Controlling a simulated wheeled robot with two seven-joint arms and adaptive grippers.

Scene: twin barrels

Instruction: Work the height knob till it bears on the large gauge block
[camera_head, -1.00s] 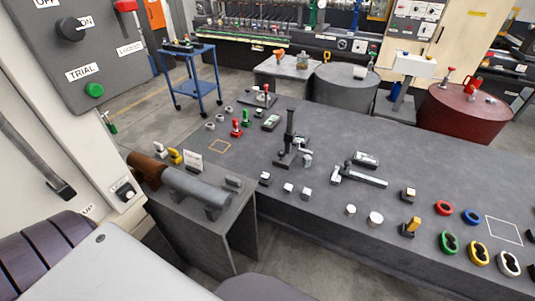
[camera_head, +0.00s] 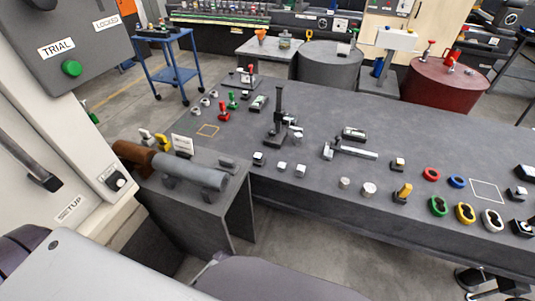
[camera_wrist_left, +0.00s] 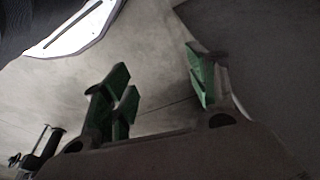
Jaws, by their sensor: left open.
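A dark height stand (camera_head: 279,116) with an upright column stands on the long grey bench. A small light part sits low on its right side; I cannot make out which part is the height knob. Small metal blocks lie in front of it: a left one (camera_head: 258,158), a middle one (camera_head: 282,167) and a right one (camera_head: 300,170). I cannot tell which is the large gauge block. My left gripper (camera_wrist_left: 158,88) shows only in the left wrist view, its green-padded fingers apart and empty, away from the stand. My right gripper is not identifiable.
The long grey bench (camera_head: 330,195) also carries coloured rings, an L-shaped tool (camera_head: 350,152) and round metal pieces. A side stand with a grey cylinder (camera_head: 190,170) is at the left. A control panel (camera_head: 75,45) rises at upper left. Floor shows before the bench.

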